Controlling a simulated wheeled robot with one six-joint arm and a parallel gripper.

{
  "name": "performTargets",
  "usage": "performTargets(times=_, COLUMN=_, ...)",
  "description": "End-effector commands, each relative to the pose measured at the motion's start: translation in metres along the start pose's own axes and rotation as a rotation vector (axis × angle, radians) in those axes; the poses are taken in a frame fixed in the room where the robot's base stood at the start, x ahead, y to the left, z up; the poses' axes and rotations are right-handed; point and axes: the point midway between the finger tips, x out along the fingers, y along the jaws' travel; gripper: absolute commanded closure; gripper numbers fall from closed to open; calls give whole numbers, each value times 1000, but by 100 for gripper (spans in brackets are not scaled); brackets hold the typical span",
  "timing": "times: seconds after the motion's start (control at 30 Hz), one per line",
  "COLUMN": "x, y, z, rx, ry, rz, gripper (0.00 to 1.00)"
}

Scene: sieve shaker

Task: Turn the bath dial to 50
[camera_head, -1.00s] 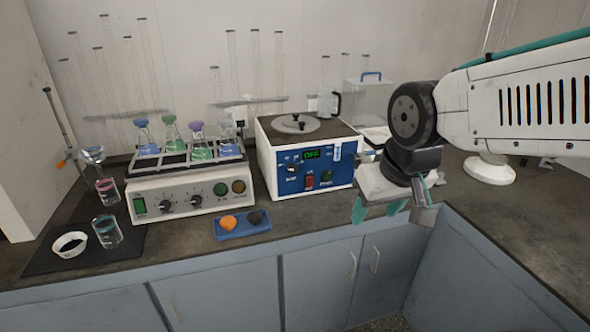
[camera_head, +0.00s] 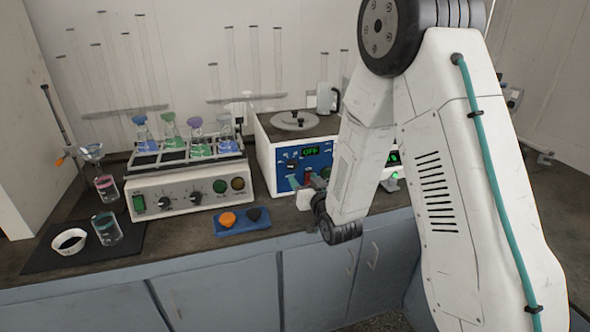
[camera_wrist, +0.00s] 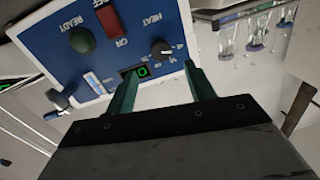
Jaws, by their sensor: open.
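The bath (camera_head: 265,160) is a white box with a blue front panel, a dark top and a round lid. Its display reads OFF in the head view. The black bath dial (camera_head: 291,164) is at the panel's upper left; in the wrist view, which is upside down, the dial (camera_wrist: 161,49) shows beyond my fingertips and between them. My gripper (camera_head: 306,181) is open and empty in front of the panel. Its two teal fingers (camera_wrist: 161,72) point at the panel. They appear apart from the dial. My arm hides the bath's right part.
A shaker (camera_head: 190,190) with several colored flasks stands left of the bath. A blue tray (camera_head: 243,228) with an orange and a dark piece lies in front. A black mat (camera_head: 40,258) with a dish and beakers is at far left. A green-lit device (camera_head: 393,158) shows behind my arm.

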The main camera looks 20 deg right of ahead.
Motion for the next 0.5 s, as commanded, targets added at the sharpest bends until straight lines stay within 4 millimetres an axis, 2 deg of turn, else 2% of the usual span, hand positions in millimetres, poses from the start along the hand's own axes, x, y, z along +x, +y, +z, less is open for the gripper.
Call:
performTargets(times=0.17, x=10, y=0, z=2, rx=3, ry=30, rz=-5, gripper=46)
performTargets(times=0.5, x=62, y=0, z=1, rx=3, ry=29, rz=-4, gripper=46)
